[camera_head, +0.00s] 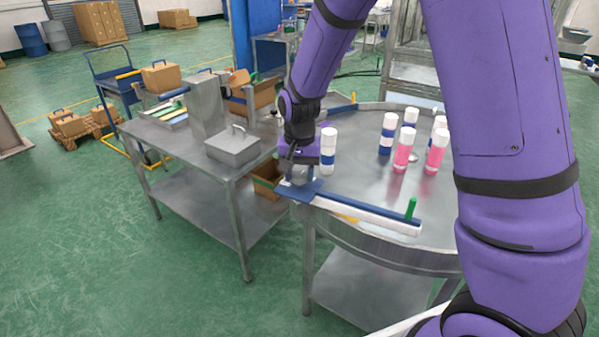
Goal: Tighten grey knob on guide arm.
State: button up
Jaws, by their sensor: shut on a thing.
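The guide arm (365,214) is a long blue and white bar along the near edge of the round metal table, with a flat blue plate (305,189) at its left end. A grey knob (299,175) sits above that plate. My gripper (299,171) points down over it from my purple arm and is shut on the knob. The fingers are small and partly hidden by the wrist, so the exact grip is hard to make out. A green upright peg (411,207) stands near the bar's right end.
A white and blue can (328,150) stands just right of my gripper. Several more cans, some pink (403,150), stand further right on the round table (362,180). A metal side table (170,143) with a grey box (233,147) is at left.

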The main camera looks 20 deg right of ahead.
aim_at(299, 175)
jog(key=shift+m, duration=0.3)
jog(key=o, duration=0.9)
notch_tip(299, 175, up, 11)
jog(key=shift+f, duration=0.1)
dwell(0.5)
